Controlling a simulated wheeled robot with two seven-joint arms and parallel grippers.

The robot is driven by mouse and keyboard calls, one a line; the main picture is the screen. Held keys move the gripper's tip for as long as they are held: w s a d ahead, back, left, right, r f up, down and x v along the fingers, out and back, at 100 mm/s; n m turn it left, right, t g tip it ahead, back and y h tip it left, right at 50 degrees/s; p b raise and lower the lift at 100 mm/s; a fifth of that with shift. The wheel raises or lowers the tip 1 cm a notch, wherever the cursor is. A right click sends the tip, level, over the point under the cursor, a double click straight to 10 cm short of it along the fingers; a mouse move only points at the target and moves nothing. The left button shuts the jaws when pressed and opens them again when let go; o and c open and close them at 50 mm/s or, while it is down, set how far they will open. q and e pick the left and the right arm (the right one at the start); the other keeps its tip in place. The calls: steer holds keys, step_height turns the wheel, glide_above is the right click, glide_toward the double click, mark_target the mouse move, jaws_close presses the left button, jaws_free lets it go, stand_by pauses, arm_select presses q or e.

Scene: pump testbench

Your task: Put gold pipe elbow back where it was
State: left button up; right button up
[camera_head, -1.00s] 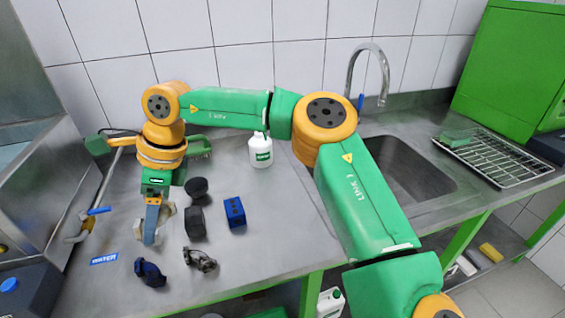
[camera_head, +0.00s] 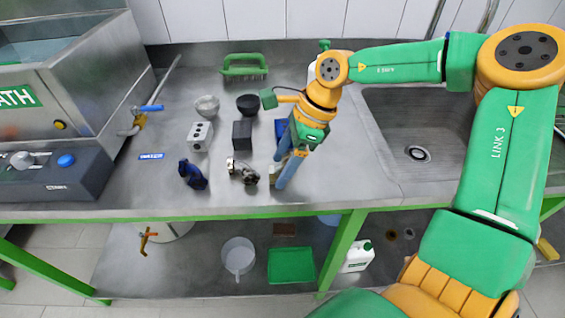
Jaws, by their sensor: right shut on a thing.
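My right gripper (camera_head: 282,172) is over the front part of the steel bench, right of the metal fitting, with its blue fingers pointing down. It is shut on a small, pale gold piece (camera_head: 273,172) that shows at the left of the fingers, which looks like the gold pipe elbow. The fingers hide most of it, and I cannot tell whether it touches the bench. My left gripper is not in view.
Left of the gripper stand a metal fitting (camera_head: 242,171), a dark blue part (camera_head: 192,174), a black block (camera_head: 242,135), a grey block (camera_head: 200,136), a grey cup (camera_head: 207,107) and a black cup (camera_head: 248,104). A blue block (camera_head: 281,129) is partly hidden behind the gripper. The sink (camera_head: 410,130) lies right.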

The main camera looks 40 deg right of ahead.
steer(key=shift+f, duration=0.35)
steer(key=o, duration=1.4)
steer(key=shift+d+r, duration=0.1)
steer(key=shift+r, duration=0.3)
steer(key=v, duration=1.1)
steer(key=shift+s+d+r+p, duration=0.1)
steer(key=shift+r+p, duration=0.15)
steer(key=shift+p, duration=0.15)
